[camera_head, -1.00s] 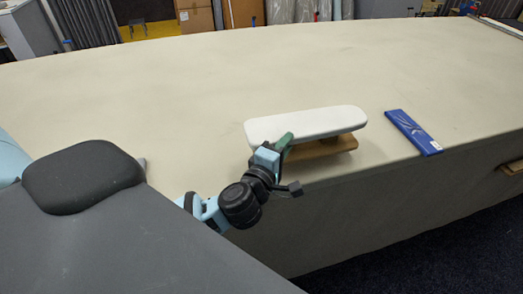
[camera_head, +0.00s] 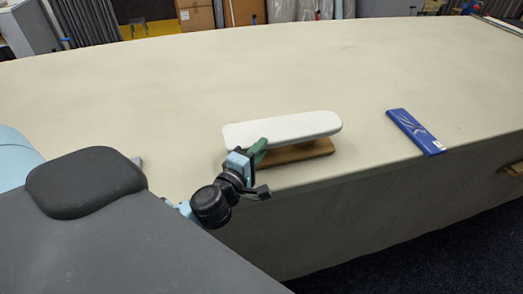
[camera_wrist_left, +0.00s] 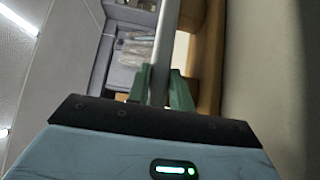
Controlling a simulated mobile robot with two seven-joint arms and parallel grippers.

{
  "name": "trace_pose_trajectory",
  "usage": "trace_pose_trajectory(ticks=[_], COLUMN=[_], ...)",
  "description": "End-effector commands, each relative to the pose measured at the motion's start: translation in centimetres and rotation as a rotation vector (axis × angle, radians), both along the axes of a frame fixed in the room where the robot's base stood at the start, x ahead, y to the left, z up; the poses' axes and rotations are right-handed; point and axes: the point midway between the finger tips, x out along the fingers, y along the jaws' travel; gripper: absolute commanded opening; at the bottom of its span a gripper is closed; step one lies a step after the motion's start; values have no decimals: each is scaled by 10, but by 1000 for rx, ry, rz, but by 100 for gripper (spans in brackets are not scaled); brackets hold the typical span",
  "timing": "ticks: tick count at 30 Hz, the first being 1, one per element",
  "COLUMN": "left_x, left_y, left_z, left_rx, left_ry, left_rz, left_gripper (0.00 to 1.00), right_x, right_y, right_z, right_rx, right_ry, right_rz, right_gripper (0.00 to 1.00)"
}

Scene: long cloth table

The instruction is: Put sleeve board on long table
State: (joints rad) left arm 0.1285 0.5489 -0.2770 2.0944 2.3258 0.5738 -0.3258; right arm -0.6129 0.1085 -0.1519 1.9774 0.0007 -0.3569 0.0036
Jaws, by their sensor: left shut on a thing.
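The sleeve board has a white padded top (camera_head: 285,129) and a brown wooden base (camera_head: 305,152) below it. It is upright over the front edge area of the long table (camera_head: 190,90). The base looks on or just above the cloth; I cannot tell if it touches. My left gripper (camera_head: 258,150), with green fingers, is shut on the near left part of the white top. In the left wrist view the left gripper's fingers (camera_wrist_left: 162,88) pinch the pale top (camera_wrist_left: 163,52), with the wooden base (camera_wrist_left: 210,60) beside it. My right gripper is not in view.
A flat blue packet (camera_head: 415,131) lies on the cloth to the right of the sleeve board, near the front edge. The cloth behind the board is clear. A brown wooden piece (camera_head: 513,169) shows at the table's front on the far right.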

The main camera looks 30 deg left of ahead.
Motion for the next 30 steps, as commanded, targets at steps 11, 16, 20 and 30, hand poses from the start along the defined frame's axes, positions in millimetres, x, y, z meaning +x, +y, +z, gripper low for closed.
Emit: trace_pose_trajectory(ticks=[11,16,20,30], left_x=[1,0,0,-5], left_y=[0,0,0,0], left_z=[3,-1,-1,0], left_rx=[2,0,0,1], left_ry=[-10,-4,-3,-1], left_rz=[-1,0,0,-1], left_gripper=[0,36,43,43], right_x=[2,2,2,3], right_y=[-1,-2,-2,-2], right_z=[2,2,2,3], right_rx=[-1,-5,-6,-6], right_ry=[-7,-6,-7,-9], right_rz=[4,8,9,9], right_gripper=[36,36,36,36])
